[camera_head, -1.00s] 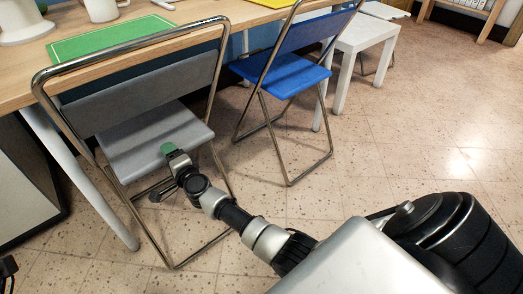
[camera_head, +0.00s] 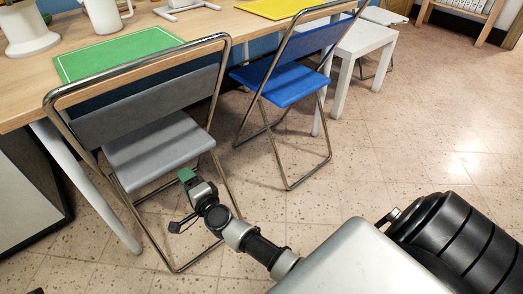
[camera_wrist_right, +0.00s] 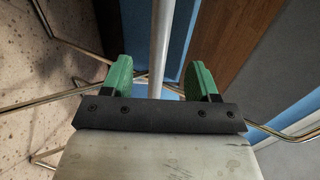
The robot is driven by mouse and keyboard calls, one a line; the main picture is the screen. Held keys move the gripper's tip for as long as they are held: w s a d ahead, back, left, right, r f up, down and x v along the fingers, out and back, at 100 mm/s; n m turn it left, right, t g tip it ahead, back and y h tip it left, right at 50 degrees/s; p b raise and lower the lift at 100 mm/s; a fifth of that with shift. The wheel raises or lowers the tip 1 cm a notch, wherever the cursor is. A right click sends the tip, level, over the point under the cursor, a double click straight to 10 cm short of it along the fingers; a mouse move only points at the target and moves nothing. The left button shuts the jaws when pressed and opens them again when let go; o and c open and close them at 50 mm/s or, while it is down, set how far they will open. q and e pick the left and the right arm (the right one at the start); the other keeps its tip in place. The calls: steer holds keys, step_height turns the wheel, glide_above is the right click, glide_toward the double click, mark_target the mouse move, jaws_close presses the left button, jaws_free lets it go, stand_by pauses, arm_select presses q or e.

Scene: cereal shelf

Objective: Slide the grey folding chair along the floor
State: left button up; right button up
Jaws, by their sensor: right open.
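The grey folding chair (camera_head: 158,152) stands open at the left, its grey backrest (camera_head: 150,103) and chrome tube frame toward me and the table beyond it. My right gripper (camera_head: 187,176) is just in front of the seat's near right edge, low, inside the chair's tube frame. In the right wrist view its green fingertips (camera_wrist_right: 160,78) are spread apart, with a light vertical pole behind the gap. Chrome tubes run past on both sides; I cannot tell that either finger touches one. My left gripper is not clearly in view.
A blue folding chair (camera_head: 287,85) stands to the right of the grey one. The wooden table (camera_head: 37,98) with a green mat (camera_head: 118,53) runs behind both. A white side table (camera_head: 352,38) stands farther right. Tiled floor (camera_head: 400,150) is clear at the right.

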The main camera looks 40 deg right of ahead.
steer(key=s, duration=0.3)
